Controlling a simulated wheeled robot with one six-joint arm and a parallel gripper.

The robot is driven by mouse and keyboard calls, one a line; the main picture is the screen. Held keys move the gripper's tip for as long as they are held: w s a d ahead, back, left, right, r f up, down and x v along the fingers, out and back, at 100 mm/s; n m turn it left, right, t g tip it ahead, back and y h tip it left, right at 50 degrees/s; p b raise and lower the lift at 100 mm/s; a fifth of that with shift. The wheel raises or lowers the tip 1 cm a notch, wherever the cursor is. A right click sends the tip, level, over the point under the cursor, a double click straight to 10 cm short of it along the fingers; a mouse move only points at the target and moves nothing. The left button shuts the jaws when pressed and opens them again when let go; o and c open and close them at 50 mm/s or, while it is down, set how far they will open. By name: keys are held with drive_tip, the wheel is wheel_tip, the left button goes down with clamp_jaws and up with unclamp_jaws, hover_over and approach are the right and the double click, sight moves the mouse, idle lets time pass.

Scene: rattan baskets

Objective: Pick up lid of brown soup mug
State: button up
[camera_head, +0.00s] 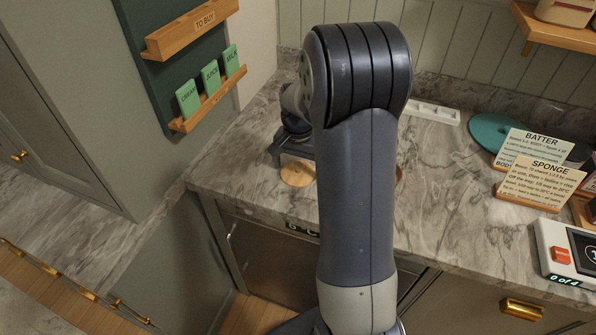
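My arm rises through the middle of the head view and bends down at its far end. My gripper (289,147) is partly visible left of the arm's upper joint, low over the marble counter. Its fingertips are too small and too covered to show whether they are open or shut. A round, flat, light-wooden disc (297,173), which may be the lid, lies just in front of and below the gripper. I cannot tell if they touch. A sliver of a brown thing (399,173) shows at the arm's right edge; the rest is hidden. No brown soup mug can be made out.
Right on the counter (440,215) are a teal round plate (492,131), BATTER (537,146) and SPONGE (541,181) cards, and a white device with a red button (561,255). A white tray (431,112) lies behind. A green board (165,60) hangs left.

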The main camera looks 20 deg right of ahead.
drive_tip(key=c, duration=0.7)
drive_tip(key=shift+r, duration=0.1)
drive_tip(key=shift+c, duration=0.2)
